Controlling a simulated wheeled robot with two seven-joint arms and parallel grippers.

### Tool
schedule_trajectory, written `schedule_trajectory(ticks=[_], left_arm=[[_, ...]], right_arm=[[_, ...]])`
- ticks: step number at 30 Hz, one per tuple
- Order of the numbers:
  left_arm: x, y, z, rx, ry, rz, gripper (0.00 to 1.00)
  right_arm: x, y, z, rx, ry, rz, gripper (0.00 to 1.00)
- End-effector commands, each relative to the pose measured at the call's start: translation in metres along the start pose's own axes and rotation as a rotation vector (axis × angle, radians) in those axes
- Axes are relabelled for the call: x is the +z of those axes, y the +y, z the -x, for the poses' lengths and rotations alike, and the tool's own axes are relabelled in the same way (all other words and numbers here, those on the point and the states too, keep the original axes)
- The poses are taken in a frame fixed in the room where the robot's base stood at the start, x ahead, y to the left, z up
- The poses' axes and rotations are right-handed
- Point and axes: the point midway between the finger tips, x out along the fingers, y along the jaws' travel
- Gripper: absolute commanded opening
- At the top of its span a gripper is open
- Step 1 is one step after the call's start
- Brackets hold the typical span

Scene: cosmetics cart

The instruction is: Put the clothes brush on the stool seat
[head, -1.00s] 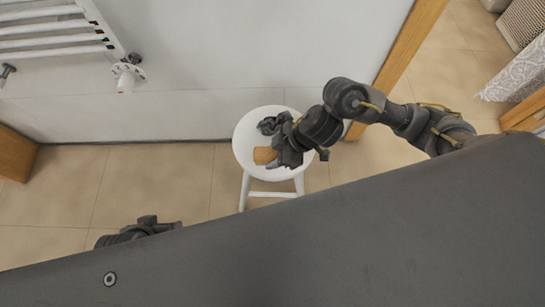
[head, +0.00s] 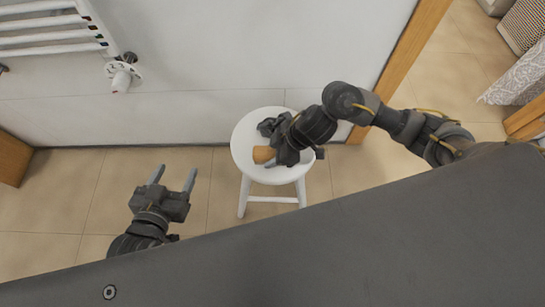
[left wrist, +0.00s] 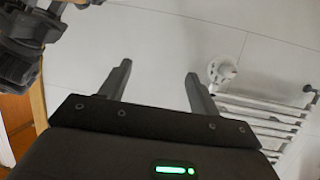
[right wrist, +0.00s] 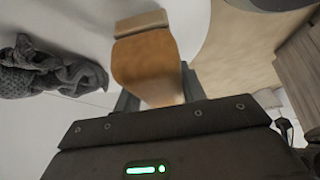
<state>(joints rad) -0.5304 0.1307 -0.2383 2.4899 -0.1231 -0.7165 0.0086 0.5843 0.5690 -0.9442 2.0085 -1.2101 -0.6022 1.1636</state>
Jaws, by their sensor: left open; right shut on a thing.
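The clothes brush (head: 263,154) shows as a brown wooden piece at the left of my right gripper (head: 279,157), over the stool seat. The brush (right wrist: 148,62) fills the middle of the right wrist view, and my right gripper (right wrist: 157,97) is shut on it. Whether the brush touches the seat I cannot tell. The stool seat (head: 243,138) is white and round, standing by the wall.
A dark grey crumpled cloth (head: 272,125) lies on the stool seat behind the brush; it also shows in the right wrist view (right wrist: 48,72). A white towel radiator (head: 50,30) with a valve (head: 122,75) is on the wall at the left. The floor left of the stool is clear.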

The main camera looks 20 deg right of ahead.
Motion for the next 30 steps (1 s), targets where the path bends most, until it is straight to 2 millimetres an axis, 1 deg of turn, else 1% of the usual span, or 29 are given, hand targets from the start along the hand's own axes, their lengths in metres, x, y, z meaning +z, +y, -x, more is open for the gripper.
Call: schedule_trajectory(ticks=[1,3,6,9,21,22,27,30], left_arm=[[-0.007,0.005,-0.002,0.014,0.061,-0.005,0.62],[-0.02,0.011,-0.003,0.033,0.142,-0.01,0.62],[-0.035,0.019,-0.001,0.055,0.229,-0.014,0.62],[-0.043,0.022,0.001,0.065,0.274,-0.015,0.62],[-0.046,0.024,0.002,0.07,0.293,-0.016,0.62],[-0.047,0.024,0.002,0.07,0.296,-0.016,0.62],[-0.046,0.024,0.002,0.07,0.295,-0.015,0.62],[-0.046,0.024,0.002,0.07,0.294,-0.015,0.62]], right_arm=[[0.004,0.0,-0.006,0.0,0.0,0.0,0.1],[0.006,0.0,-0.01,0.0,0.0,0.001,0.1],[0.009,0.0,-0.014,0.001,0.0,0.001,0.1],[0.01,0.0,-0.015,0.001,0.0,0.001,0.1],[0.011,0.0,-0.018,0.0,0.0,0.0,0.1],[0.012,0.0,-0.018,0.0,0.0,0.0,0.42],[0.011,0.0,-0.018,0.0,0.0,0.001,0.62],[0.011,0.0,-0.018,0.0,0.0,0.001,0.62]])
